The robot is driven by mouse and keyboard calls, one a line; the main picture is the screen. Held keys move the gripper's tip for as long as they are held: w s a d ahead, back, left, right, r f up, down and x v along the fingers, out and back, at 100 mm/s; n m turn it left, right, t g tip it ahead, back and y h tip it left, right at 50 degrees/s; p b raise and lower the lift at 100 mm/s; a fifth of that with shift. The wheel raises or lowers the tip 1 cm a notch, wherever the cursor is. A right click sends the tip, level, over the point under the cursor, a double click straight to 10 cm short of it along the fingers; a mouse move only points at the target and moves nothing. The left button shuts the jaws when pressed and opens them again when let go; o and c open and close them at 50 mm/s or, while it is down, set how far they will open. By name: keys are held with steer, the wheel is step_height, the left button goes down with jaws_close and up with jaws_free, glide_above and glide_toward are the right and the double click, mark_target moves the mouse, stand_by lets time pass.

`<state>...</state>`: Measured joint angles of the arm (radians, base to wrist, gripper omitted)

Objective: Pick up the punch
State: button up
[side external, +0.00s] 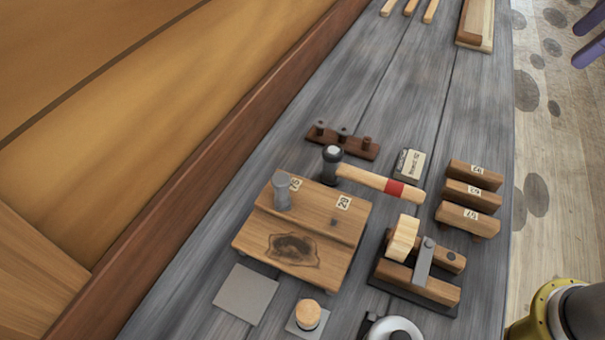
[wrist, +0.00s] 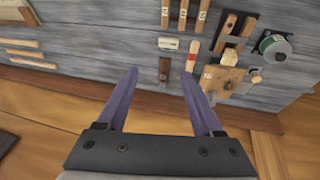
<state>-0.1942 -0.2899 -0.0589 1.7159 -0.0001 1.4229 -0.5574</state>
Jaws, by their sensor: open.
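A short grey metal piece (side external: 282,192), which looks like the punch, stands upright on a stepped wooden block (side external: 320,228) in the side view. A dark wooden rack (side external: 358,152) with several short dark pegs lies behind it. My gripper (side external: 574,46) shows at the top right of the side view, well away from these tools, with two purple fingers apart. In the wrist view my gripper (wrist: 160,73) is open and empty, and the rack (wrist: 164,76) appears between its fingertips. The block (wrist: 218,80) is to the right; the grey piece is too small there to tell clearly.
A hammer (side external: 370,180) with a red band lies against the block's back edge. A wooden clamp fixture (side external: 420,275), numbered wooden blocks (side external: 470,190) and a small labelled box (side external: 410,164) stand close by. The hull planking (side external: 150,80) rises along the left.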

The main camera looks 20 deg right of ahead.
steer(key=w+a+r+n+g, duration=0.1)
steer(key=w+a+r+n, duration=0.25)
steer(key=w+a, duration=0.4)
steer(key=n+g, duration=0.3)
steer(key=n, duration=0.4)
glide_above(281, 178)
step_height(281, 178, down, 15)
steer(key=shift+h, duration=0.4)
step_height(281, 178, down, 13)
steer(key=shift+f, duration=0.2)
steer(key=shift+c, duration=0.3)
jaws_close()
steer(key=shift+r, duration=0.1)
